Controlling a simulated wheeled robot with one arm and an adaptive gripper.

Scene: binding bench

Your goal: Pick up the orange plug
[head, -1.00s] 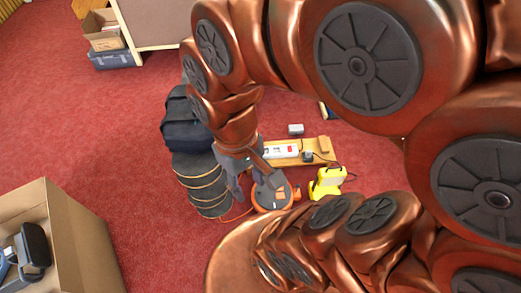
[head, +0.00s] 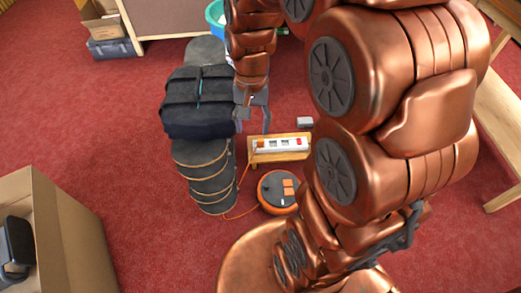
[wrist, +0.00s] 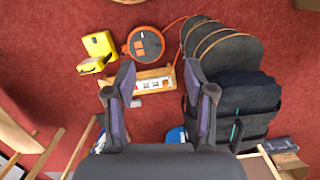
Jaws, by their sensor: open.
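The orange plug (head: 259,144) sits at the left end of a white power strip (head: 284,144), with an orange cable leading off it. The strip lies on a low wooden board (head: 270,157) on the floor. In the wrist view the strip (wrist: 154,84) shows between my fingers, and the plug (wrist: 171,73) is at its right end, small and hard to make out. My gripper (head: 253,116) is open and empty, above and just behind the plug in the head view. In the wrist view its two fingers (wrist: 161,72) stand wide apart, one on each side of the strip.
An orange-and-black cable reel (head: 277,190) lies in front of the strip. Stacked skateboards (head: 207,190) and a dark bag (head: 200,103) stand close on the left. A cardboard box (head: 75,235) is at front left.

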